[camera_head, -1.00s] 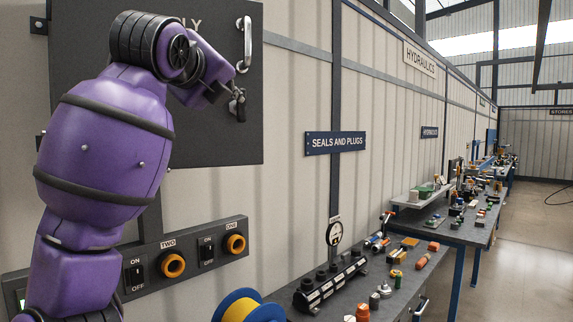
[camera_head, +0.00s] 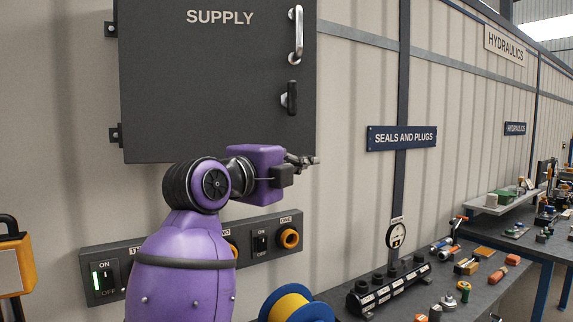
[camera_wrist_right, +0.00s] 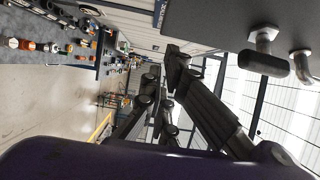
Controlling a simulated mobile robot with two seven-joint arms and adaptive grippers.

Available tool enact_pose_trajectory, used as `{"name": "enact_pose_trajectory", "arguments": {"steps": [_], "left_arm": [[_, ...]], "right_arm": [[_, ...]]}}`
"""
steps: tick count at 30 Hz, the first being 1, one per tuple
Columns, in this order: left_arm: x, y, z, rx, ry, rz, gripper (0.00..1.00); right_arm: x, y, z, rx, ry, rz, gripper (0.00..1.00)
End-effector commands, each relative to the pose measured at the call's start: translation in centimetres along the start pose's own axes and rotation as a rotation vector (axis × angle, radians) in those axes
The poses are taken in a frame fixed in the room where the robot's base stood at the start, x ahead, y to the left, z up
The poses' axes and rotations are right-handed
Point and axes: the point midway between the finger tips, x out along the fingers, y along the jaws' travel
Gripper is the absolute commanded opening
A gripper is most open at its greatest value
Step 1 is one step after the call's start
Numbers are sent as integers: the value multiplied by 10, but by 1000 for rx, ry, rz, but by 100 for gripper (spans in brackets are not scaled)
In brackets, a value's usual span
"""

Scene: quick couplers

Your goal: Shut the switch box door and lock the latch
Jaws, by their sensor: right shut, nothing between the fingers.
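The dark grey switch box door (camera_head: 205,85), marked SUPPLY, lies flat across the front of the wall box, with no gap showing. The black latch handle (camera_head: 290,97) stands upright near its right edge, below the silver pull handle (camera_head: 296,32). Both also show in the right wrist view, latch (camera_wrist_right: 262,55) and pull handle (camera_wrist_right: 302,65), at the upper right. My right gripper (camera_head: 303,160) is shut and empty, below the door's lower right corner and apart from the latch. Its dark fingers (camera_wrist_right: 165,85) show in the wrist view. My left gripper is out of view.
A switch panel (camera_head: 262,262) with rocker switches and orange-ringed sockets is on the wall below the box. A yellow and blue reel (camera_head: 292,306) and a bench (camera_head: 475,278) with several fittings stand lower right.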

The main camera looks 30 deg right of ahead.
Motion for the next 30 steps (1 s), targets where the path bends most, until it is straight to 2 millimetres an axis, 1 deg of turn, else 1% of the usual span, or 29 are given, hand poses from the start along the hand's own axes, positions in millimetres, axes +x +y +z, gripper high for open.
{"name": "enact_pose_trajectory", "arguments": {"steps": [1, 3, 6, 9, 14, 26, 29, 30], "left_arm": [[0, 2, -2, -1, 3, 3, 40], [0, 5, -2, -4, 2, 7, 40], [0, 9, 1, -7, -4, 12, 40], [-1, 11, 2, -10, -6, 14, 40], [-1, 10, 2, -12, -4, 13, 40], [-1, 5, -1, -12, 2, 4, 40], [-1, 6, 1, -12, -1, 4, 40], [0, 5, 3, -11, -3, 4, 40]], "right_arm": [[11, -3, -2, 2, 4, -2, 0], [24, -3, -2, 2, 3, -2, 0], [36, -1, 12, -1, -1, -1, 0], [44, -1, 21, -1, 0, -1, 0], [50, 0, 28, 0, -1, 0, 0], [52, 0, 31, 0, 0, 0, 0], [60, 0, 43, -5, 0, -2, 0], [66, 1, 51, -8, 0, -2, 0]]}}
